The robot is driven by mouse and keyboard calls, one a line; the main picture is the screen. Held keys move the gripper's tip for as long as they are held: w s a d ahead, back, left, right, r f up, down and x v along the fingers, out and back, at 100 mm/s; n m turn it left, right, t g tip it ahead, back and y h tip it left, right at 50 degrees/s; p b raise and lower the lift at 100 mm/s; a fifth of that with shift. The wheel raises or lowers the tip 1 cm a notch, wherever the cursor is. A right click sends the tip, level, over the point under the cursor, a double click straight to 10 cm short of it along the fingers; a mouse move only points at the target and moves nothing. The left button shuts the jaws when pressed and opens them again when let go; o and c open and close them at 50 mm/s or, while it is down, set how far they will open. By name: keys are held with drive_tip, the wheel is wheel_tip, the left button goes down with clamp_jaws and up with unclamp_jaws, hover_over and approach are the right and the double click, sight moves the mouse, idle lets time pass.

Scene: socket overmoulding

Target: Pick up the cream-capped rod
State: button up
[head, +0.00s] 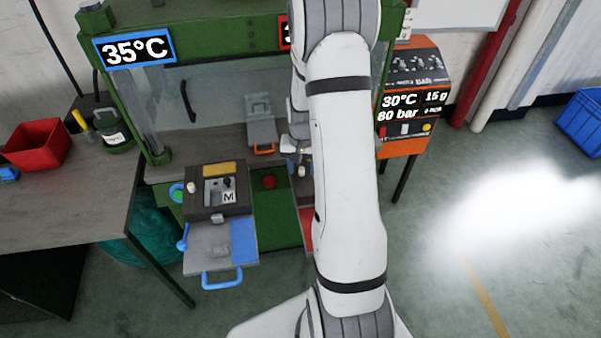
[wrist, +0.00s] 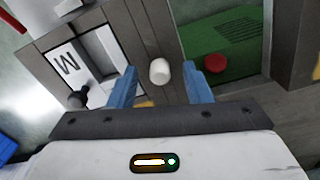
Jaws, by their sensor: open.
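In the wrist view, the cream cap (wrist: 160,71) of the rod stands on a dark grey block, between the two blue fingertips of my gripper (wrist: 160,80). The gripper is open, with a gap on each side of the cap. The rod below the cap is hidden. In the head view, my arm covers most of the gripper and the right-hand block. A second cream cap (head: 191,187) shows on the left-hand block, away from my gripper.
A recess marked M (wrist: 68,65) and a black knob (wrist: 78,99) lie left of the cap in the wrist view. A red button (wrist: 215,66) on the green base is to the right. A drawer with a blue handle (head: 221,281) sticks out in the head view.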

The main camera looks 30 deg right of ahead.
drive_tip(key=shift+c, duration=0.3)
clamp_jaws()
drive_tip(key=shift+r, duration=0.1)
